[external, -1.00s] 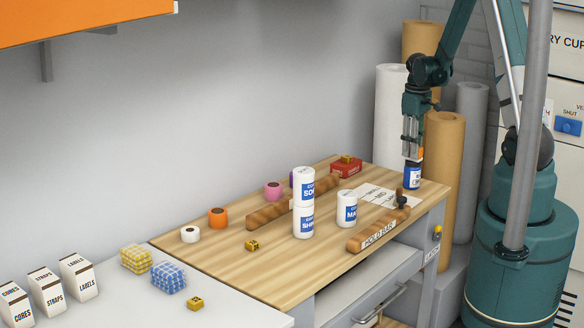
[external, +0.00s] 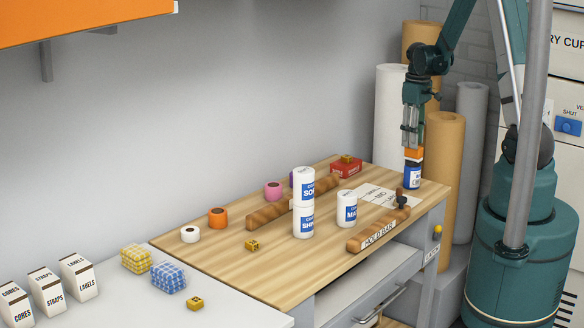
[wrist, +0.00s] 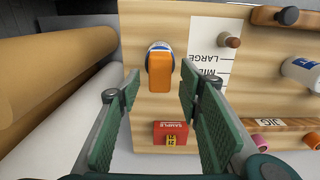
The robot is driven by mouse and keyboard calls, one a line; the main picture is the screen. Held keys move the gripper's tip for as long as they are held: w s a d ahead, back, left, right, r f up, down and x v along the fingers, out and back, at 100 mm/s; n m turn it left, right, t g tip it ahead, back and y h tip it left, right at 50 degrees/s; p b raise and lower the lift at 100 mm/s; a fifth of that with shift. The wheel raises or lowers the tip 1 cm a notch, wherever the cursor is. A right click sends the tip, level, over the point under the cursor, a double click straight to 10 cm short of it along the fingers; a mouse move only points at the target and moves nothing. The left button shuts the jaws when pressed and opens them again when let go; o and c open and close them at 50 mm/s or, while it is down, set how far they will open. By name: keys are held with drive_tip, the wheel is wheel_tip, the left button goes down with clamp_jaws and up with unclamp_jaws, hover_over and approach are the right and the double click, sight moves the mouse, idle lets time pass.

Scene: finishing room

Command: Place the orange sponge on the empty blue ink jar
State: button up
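The orange sponge (external: 413,153) lies on top of the blue ink jar (external: 412,177), which stands upright near the right end of the wooden bench. In the wrist view the sponge (wrist: 161,73) covers most of the jar's top, and the jar's rim (wrist: 158,45) shows at its upper end. My gripper (wrist: 159,88) is open, with one finger on each side of the sponge and a gap to both. In the external view my gripper (external: 411,145) is just above the sponge, pointing down.
A red sample box (external: 346,169) carries a small yellow block (external: 347,159). A hold bar (external: 377,236) lies along the front edge. White cans (external: 304,190), one stacked on another, stand mid-bench. Tall paper rolls (external: 444,180) stand beyond the right end. A printed size sheet (external: 375,194) lies by the jar.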

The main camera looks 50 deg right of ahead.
wheel_tip(320, 180, up, 9)
drive_tip(key=shift+f, duration=0.2)
idle(0.4)
idle(0.5)
drive_tip(key=s+a+r+t+h, duration=0.1)
drive_tip(key=a+r+t, duration=0.1)
drive_tip(key=a+r, duration=0.6)
drive_tip(key=s+a+r+t, duration=0.1)
drive_tip(key=a+r, duration=0.4)
drive_tip(key=a, duration=0.7)
drive_tip(key=s+a+r+t, duration=0.2)
drive_tip(key=s+a, duration=0.3)
drive_tip(key=a, duration=0.4)
drive_tip(key=s+a+r+t+y, duration=0.1)
drive_tip(key=s+a+r+t, duration=0.1)
drive_tip(key=s+a, duration=0.4)
drive_tip(key=a, duration=0.3)
drive_tip(key=shift+r, duration=0.2)
